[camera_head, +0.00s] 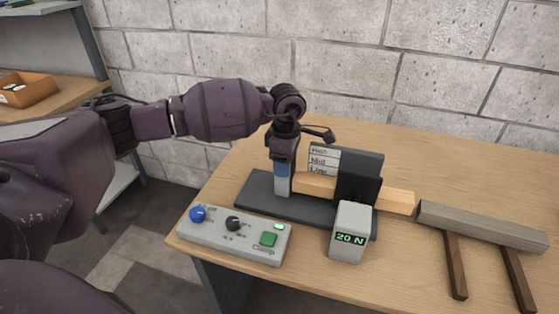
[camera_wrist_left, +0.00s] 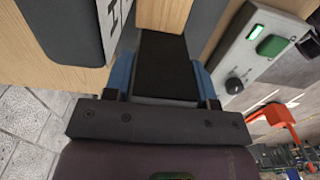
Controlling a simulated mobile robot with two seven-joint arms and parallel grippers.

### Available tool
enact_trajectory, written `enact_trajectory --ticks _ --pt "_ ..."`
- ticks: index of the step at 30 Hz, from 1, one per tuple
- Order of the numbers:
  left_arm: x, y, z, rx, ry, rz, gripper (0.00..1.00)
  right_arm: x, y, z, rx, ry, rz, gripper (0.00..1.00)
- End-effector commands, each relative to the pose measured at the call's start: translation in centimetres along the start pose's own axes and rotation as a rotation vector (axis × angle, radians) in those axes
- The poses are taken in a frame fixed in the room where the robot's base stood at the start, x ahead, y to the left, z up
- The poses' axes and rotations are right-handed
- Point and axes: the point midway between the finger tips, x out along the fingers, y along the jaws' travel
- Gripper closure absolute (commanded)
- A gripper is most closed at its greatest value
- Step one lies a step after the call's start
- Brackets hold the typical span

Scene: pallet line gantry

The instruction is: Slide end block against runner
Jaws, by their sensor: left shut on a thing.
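My left gripper (camera_head: 283,184) points down over the left part of the dark fixture base (camera_head: 255,195). Its blue-padded fingers (camera_wrist_left: 163,78) are shut on a dark block (camera_wrist_left: 163,62), which looks like the end block; in the head view the fingers largely hide it. The pale wooden runner (camera_head: 400,201) lies along the fixture and passes through the dark clamp housing (camera_head: 357,180). Its left end is just right of the gripper. In the wrist view the runner (camera_wrist_left: 165,14) lines up with the block's far edge; I cannot tell whether they touch. My right gripper is out of view.
A control box (camera_head: 235,235) with a blue knob, a black knob and a lit green button stands in front. A grey readout (camera_head: 348,232) shows 20 N. A labelled board (camera_head: 324,160) stands behind the runner. A grey beam with brown legs (camera_head: 480,225) lies at right.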

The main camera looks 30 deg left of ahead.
Motion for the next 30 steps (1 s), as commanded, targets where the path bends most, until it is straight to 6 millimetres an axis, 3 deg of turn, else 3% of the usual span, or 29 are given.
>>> enact_trajectory --ticks 2,3,7,19,30 --pt "0.1 -0.1 0.3 -0.001 -0.006 -0.001 0.92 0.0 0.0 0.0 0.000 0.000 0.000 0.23" --pt "0.1 -0.1 0.3 -0.001 -0.006 -0.001 0.43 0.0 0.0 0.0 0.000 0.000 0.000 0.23" --pt "0.0 -0.1 0.2 0.000 -0.005 0.000 0.23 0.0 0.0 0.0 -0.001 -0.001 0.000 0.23" --pt "-0.9 0.0 0.1 0.000 -0.004 0.002 0.23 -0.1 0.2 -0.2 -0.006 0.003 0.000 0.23" --pt "-7.4 0.0 0.1 0.000 -0.005 0.005 0.23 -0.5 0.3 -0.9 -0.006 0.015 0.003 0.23"
